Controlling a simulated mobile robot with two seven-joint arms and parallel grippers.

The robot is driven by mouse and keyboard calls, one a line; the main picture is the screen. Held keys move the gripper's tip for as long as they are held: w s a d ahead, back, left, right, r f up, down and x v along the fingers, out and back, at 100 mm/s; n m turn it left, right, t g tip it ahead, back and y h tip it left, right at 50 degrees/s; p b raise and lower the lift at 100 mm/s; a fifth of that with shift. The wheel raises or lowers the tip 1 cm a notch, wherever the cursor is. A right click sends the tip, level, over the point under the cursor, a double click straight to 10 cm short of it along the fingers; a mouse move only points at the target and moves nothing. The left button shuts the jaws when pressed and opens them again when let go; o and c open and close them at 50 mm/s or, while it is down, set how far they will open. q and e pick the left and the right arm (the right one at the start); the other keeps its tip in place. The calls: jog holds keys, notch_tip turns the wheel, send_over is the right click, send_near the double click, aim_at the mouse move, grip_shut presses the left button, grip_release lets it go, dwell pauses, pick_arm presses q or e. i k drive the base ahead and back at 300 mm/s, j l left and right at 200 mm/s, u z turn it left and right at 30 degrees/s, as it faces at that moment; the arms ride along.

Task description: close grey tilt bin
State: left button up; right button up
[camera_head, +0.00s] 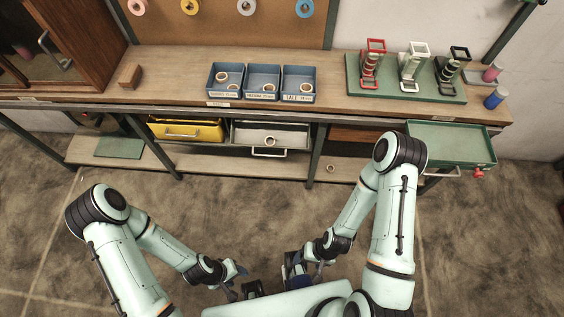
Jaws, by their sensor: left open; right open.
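The grey tilt bin (246,133) hangs under the workbench, right of the yellow bin. Its top looks open, its front leaning outward, with a handle (270,153) low on the front. A small roll shows near its front edge. My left gripper (238,287) is open and empty, low over the floor near my body. My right gripper (303,270) is open, also low near my body and partly hidden by its own wrist. Both are well apart from the bin.
The yellow bin (187,131) sits left of the grey one. A green drawer (450,146) sticks out at the right. Blue trays (264,77) and a green board (395,88) with stands are on the bench (170,75). Floor before the bins is clear.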

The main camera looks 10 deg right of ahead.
aim_at(251, 132)
jog(key=k+l, duration=0.15)
jog(key=k, duration=0.25)
jog(key=k+l, duration=0.15)
jog(key=k, duration=0.3)
jog(key=k+l, duration=0.15)
jog(key=k, duration=0.25)
jog(key=i+z, duration=0.15)
jog(key=i, duration=0.35)
jog(key=i+j+z, duration=0.15)
jog(key=i, duration=0.35)
jog(key=i+j+z, duration=0.15)
jog(key=i, duration=0.3)
